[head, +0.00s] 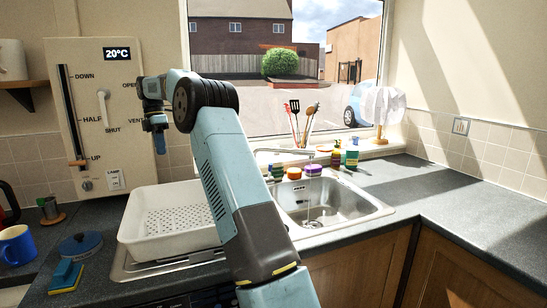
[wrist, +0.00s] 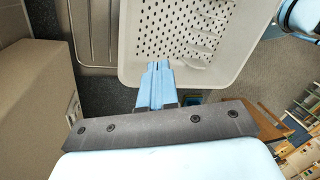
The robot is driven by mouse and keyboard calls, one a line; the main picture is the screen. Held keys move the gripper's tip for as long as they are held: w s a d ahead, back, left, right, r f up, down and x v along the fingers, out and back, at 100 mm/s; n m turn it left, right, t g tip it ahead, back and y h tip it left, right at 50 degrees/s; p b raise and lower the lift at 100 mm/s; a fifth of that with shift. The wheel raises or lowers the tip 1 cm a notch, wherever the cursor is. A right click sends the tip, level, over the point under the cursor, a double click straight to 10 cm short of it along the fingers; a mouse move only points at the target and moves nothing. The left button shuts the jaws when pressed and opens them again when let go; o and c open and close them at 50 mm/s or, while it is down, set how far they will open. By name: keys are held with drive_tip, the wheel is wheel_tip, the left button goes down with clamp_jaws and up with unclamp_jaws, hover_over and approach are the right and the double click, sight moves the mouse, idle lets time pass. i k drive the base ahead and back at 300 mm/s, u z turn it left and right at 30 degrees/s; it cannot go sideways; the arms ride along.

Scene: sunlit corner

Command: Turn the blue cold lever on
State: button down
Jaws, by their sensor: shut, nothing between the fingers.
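I cannot make out a blue cold lever in either view; my arm covers part of the area around the sink. The metal tap (head: 285,151) stands behind the sink (head: 338,203), its spout reaching right over the basin. My gripper (head: 160,148) is raised at the left, above the white draining rack and in front of the wall panel, well apart from the tap. In the wrist view its light-blue fingers (wrist: 157,86) are together and empty, with the rack's edge beyond them.
The white draining rack (head: 170,220) fills the counter left of the sink. Bottles (head: 352,153) and a utensil pot (head: 301,138) stand behind the basin. A wall panel (head: 104,120) carries a slider and a pale handle. A blue mug (head: 17,245) stands far left. The right counter (head: 450,205) is clear.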

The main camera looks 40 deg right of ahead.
sight(269, 180)
drive_tip(key=u, duration=2)
drive_tip(key=i, duration=0.15)
drive_tip(key=z, duration=3.1)
drive_tip(key=i, duration=0.35)
drive_tip(key=u, duration=0.3)
drive_tip(key=k, duration=0.9)
drive_tip(key=z, duration=0.25)
drive_tip(key=i, duration=0.95)
drive_tip(key=u, duration=0.1)
